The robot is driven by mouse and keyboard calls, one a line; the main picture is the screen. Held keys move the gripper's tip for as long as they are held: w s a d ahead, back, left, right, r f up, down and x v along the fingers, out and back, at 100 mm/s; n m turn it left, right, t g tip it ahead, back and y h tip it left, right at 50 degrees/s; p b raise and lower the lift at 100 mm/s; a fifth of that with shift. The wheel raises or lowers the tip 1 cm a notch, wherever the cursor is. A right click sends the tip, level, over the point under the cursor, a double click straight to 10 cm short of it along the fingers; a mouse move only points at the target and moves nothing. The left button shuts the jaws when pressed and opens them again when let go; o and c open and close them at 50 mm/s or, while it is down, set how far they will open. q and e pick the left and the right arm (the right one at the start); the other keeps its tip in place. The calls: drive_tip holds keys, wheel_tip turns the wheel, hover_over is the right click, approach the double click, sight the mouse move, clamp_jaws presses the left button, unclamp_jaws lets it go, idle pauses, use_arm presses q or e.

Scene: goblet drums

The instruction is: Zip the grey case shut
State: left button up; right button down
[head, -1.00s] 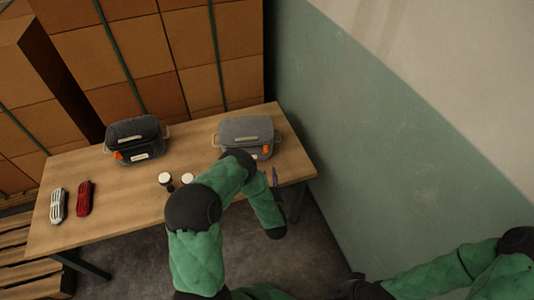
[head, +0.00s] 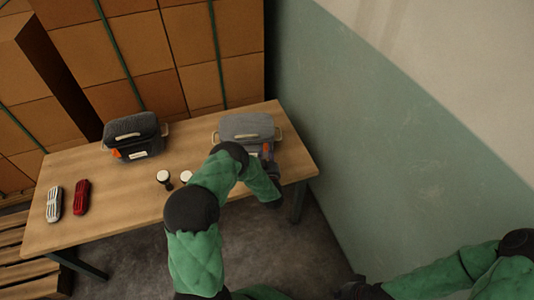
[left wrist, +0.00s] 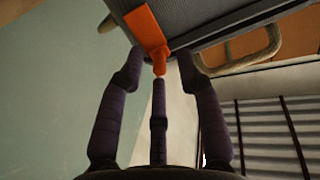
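The grey case (head: 247,127) stands at the right end of the table, with a handle on its lid. My left gripper (head: 266,153) is at its front right, partly hidden by my own arm. In the left wrist view the case's fabric (left wrist: 215,18) fills the top, and an orange zip pull (left wrist: 148,32) hangs from it. My left gripper's (left wrist: 158,70) dark fingers stand apart around the lower end of the pull; they look open, and I cannot tell whether one touches it.
A dark case (head: 134,134) with an orange pull stands to the left on the wooden table (head: 115,195). Two small goblet drums (head: 163,177) are near the middle. A white (head: 54,203) and a red (head: 82,197) item lie at left. A wall (head: 390,130) rises at right.

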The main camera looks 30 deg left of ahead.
use_arm(q)
drive_tip(key=shift+c, duration=0.3)
clamp_jaws()
drive_tip(key=shift+a, duration=0.15)
drive_tip(key=s+a, duration=0.9)
drive_tip(key=a, duration=0.4)
drive_tip(key=shift+s+b, duration=0.25)
drive_tip(key=shift+b, duration=0.05)
drive_tip(key=shift+o, duration=0.3)
unclamp_jaws()
drive_tip(key=shift+r, duration=0.1)
drive_tip(key=shift+s, duration=0.1)
